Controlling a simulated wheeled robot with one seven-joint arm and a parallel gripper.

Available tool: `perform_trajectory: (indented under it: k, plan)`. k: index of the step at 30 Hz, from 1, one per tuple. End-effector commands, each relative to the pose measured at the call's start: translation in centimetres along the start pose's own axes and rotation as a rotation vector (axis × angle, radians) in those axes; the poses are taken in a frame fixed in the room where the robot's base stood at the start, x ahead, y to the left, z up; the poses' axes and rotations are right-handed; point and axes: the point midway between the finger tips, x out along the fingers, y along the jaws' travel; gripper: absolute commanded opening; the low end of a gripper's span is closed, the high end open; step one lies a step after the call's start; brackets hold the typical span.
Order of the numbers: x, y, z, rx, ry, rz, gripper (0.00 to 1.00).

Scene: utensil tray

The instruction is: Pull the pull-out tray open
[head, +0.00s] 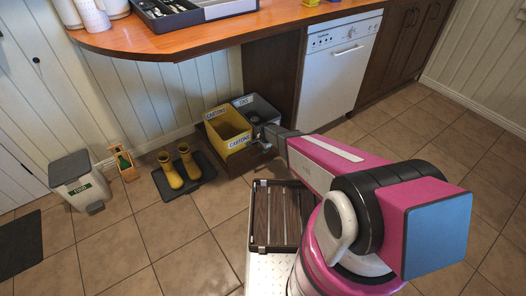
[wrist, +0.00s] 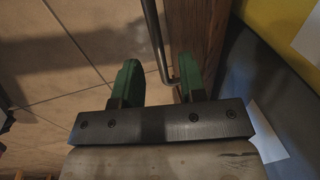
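The pull-out tray has a brown wooden front (head: 246,160) and sits low under the counter, carrying two bins. In the wrist view its wooden front (wrist: 192,35) runs up the picture, with a thin metal bar handle (wrist: 154,38) beside it. My gripper (wrist: 164,82) has two green fingers, apart, one on each side of the handle's bent end. I see a gap between the left finger and the bar; whether the right finger touches the bar or the front is unclear. In the head view my gripper (head: 263,144) is at the tray front, small and partly hidden.
A yellow bin (head: 228,128) labelled cartons and a grey bin (head: 262,108) stand in the tray. A white dishwasher (head: 338,67) is to the right.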

Motion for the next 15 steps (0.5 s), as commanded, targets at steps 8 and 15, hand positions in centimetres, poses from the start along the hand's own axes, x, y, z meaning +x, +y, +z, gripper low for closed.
perform_trajectory:
  k: [8, 15]
  plan:
    - [2.5, 0.0, 0.0, 0.0, 0.0, 0.0, 0.38]
    - [2.5, 0.0, 0.0, 0.0, 0.0, 0.0, 0.28]
